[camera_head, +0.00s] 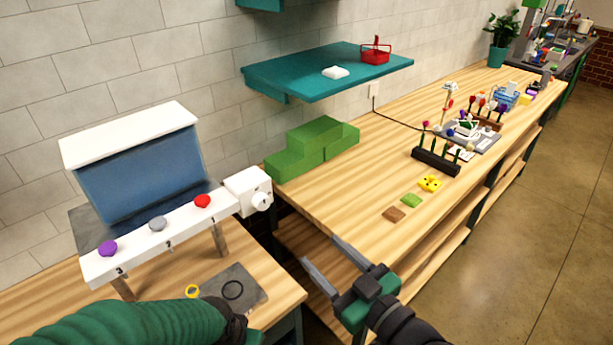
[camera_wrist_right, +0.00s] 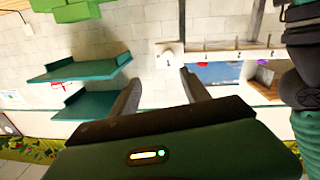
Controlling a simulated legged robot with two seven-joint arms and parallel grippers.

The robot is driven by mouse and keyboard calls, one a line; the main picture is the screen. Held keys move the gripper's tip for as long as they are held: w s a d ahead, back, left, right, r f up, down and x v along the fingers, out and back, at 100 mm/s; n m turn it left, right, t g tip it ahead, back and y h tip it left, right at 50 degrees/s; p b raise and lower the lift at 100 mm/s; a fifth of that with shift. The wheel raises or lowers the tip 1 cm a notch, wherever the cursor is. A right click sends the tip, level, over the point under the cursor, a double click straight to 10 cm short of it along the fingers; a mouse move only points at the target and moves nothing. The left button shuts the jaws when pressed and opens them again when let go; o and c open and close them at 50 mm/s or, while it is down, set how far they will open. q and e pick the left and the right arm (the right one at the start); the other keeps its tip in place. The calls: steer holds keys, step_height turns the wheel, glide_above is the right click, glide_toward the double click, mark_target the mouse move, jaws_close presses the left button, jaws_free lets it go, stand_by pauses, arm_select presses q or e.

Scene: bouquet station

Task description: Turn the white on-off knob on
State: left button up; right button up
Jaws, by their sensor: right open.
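The white knob (camera_head: 261,200) sits on the front of a white box (camera_head: 247,180) at the right end of a white bar. The box also shows, upside down, in the right wrist view (camera_wrist_right: 169,55), just beyond the fingertips. My right gripper (camera_head: 320,252) is open and empty, in front of and to the right of the knob, apart from it. In the wrist view its two fingers (camera_wrist_right: 160,77) point toward the box. The green sleeve of my left arm crosses the bottom left; its fingers are out of frame.
The bar (camera_head: 185,230) carries purple, grey and red knobs before a blue-fronted case (camera_head: 140,175). Green blocks (camera_head: 310,150) stand on the long workbench behind. A teal shelf (camera_head: 325,72) hangs above. A gap separates the two benches.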

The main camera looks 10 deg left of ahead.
glide_toward(263, 206)
steer(key=p+x, duration=0.1)
steer(key=x, duration=0.1)
steer(key=p+x, duration=0.1)
steer(key=x, duration=0.1)
steer(key=w+x, duration=0.1)
steer(key=x, duration=0.2)
steer(key=shift+s+d+r+p, duration=0.1)
steer(key=shift+d+r+p, duration=0.05)
steer(key=shift+d+p, duration=0.3)
steer(key=shift+a, duration=0.6)
steer(key=shift+w+a, duration=0.25)
steer(key=shift+a, duration=0.4)
steer(key=shift+c, duration=0.4)
steer(key=shift+d, duration=0.3)
steer(key=c, duration=0.5)
steer(key=shift+w+d, duration=0.1)
steer(key=shift+d, duration=0.1)
steer(key=c, duration=0.5)
arm_select(q)
steer(key=a+r, duration=0.1)
steer(key=s+r, duration=0.1)
steer(key=r, duration=0.1)
steer(key=shift+s+a, duration=0.15)
steer(key=shift+a, duration=0.2)
arm_select(e)
steer(key=shift+a, duration=0.1)
jaws_close()
